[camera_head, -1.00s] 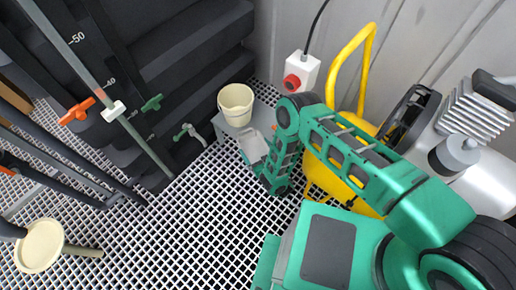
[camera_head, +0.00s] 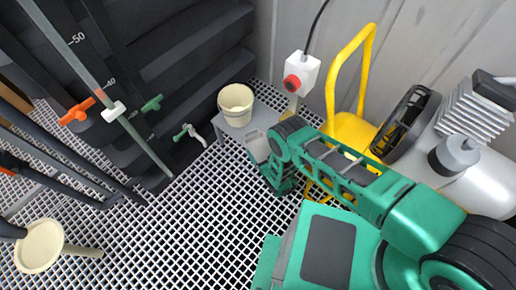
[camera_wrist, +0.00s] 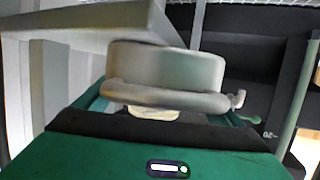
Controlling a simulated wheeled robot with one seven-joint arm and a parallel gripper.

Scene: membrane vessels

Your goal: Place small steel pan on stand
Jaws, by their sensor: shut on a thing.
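The small pan (camera_head: 236,104) looks like a cream, bucket-shaped vessel in the head view. The fingertips and exact contact are hidden.
Dark vessels (camera_head: 180,60) with valves stand behind and left of the stand. A white box with a red knob (camera_head: 293,82) and a yellow cart (camera_head: 350,130) are to the right. A cream round piece (camera_head: 40,246) is lower left. The grating floor (camera_head: 170,220) in front is open.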

